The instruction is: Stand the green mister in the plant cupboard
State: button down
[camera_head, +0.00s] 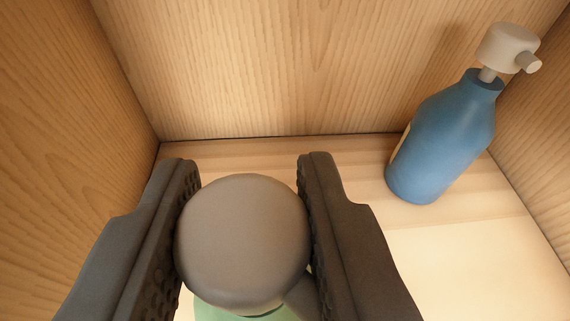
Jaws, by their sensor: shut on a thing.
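My gripper (244,235) is shut on the green mister, with its two dark fingers on either side of the mister's round grey-brown head (243,240). A small strip of the green mister's body (245,312) shows below the head; the rest is hidden under it. The plant cupboard surrounds it, with a wood-grain back wall (260,65) and a pale wooden floor (455,255). The mister is inside or over the cupboard space, towards the left. I cannot tell whether its base touches the floor.
A blue bottle (440,140) with a pale pump head (508,48) stands in the back right corner of the cupboard. Side walls close in at left (60,130) and right (540,150). The floor between the mister and the bottle is clear.

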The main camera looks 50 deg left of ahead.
jog(key=shift+w+a, duration=0.2)
jog(key=shift+w, duration=0.1)
jog(key=shift+f, duration=0.75)
jog(key=c, duration=1.1)
grip_release()
jog(key=shift+f, duration=0.1)
jog(key=shift+o, duration=0.2)
jog(key=shift+s+d, duration=0.1)
jog(key=shift+d, duration=0.1)
jog(key=v, duration=1.1)
jog(key=shift+s+d+r, duration=0.15)
jog(key=shift+d+r, duration=0.05)
jog(key=shift+r, duration=0.15)
